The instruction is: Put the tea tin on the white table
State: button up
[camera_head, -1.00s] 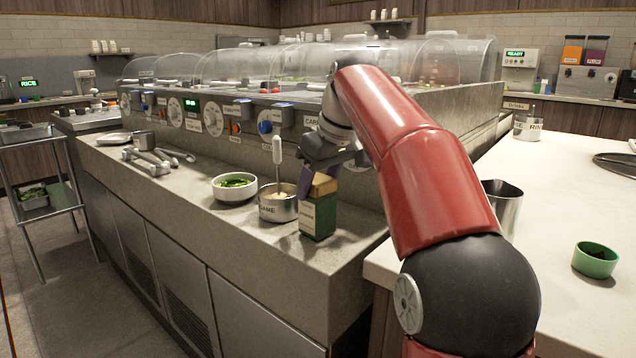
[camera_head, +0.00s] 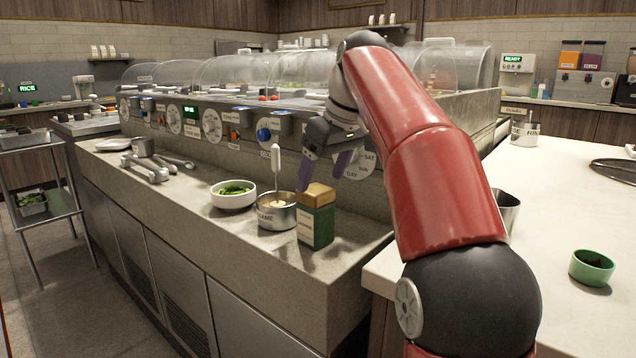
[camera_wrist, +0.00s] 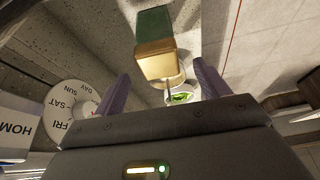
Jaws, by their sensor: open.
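The tea tin (camera_head: 316,226) is a green box with a gold lid and a pale label. It stands upright on the grey stone counter, right of the sesame pot. In the wrist view the tin (camera_wrist: 155,50) is ahead of my fingers, its gold lid towards me. My gripper (camera_head: 328,160) is open and empty, above and behind the tin, apart from it; its purple fingers also show in the wrist view (camera_wrist: 160,88). The white table (camera_head: 450,235) is at the right; my arm hides part of it.
A metal sesame pot (camera_head: 276,213) with an upright-handled utensil and a white bowl of greens (camera_head: 233,195) stand left of the tin. A green cup (camera_head: 591,267) and a metal pitcher (camera_head: 507,210) are on the white table. Its middle is clear.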

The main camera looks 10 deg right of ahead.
jog(key=s+a+f+m, duration=0.1)
jog(key=s+f, duration=0.2)
jog(key=s, duration=0.3)
jog(key=s+f+m+h, duration=0.1)
jog(key=s+f+m, duration=0.1)
jog(key=s, duration=0.5)
jog(key=shift+s+a+f+t+h, duration=0.2)
jog(key=shift+a+f+t+h, duration=0.15)
jog(key=shift+f, duration=0.4)
jog(key=shift+o, duration=0.5)
jog(key=s+f+m, duration=0.3)
jog(key=s+f, duration=1)
jog(key=f, duration=0.4)
jog(key=shift+s+d+f+t+h, duration=0.15)
jog(key=shift+s+d+t+h, duration=0.05)
jog(key=shift+d+t+h, duration=0.2)
